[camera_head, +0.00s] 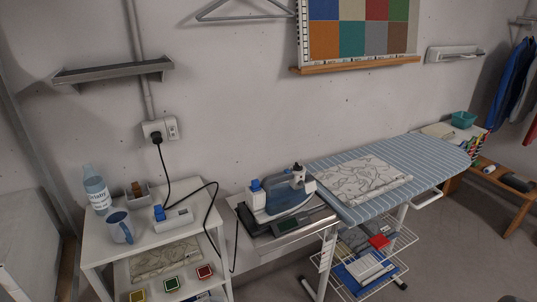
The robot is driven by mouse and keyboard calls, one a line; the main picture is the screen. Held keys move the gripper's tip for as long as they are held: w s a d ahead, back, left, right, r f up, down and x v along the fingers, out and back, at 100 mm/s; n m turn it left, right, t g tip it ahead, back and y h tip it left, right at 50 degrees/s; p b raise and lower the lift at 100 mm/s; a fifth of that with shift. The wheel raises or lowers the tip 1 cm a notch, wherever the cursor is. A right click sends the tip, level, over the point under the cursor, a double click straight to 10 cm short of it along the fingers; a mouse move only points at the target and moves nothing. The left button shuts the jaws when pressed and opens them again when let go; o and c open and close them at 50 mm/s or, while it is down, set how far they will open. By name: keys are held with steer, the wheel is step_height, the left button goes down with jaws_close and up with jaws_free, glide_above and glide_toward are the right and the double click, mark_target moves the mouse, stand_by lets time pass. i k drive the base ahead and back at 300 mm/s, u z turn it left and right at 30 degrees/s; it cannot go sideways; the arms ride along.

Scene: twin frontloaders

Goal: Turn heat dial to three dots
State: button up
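A blue and white iron (283,198) sits on a dark rest (290,226) at the left end of the ironing board. A blue knob-like part (255,184) stands up at its left. A black and white part (298,172) stands up at its right. I cannot tell which part is the heat dial, and no dot marks can be read. A small white device (178,217) with a blue part (159,212) lies on the white side table, with a black cable beside it. My gripper is not in view.
A folded patterned cloth (360,183) lies on the striped ironing board (440,160). A black cable hangs from the wall socket (159,130).

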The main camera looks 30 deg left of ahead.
mark_target(297, 167)
steer(key=u, duration=0.75)
steer(key=i, duration=0.85)
steer(key=u, duration=0.65)
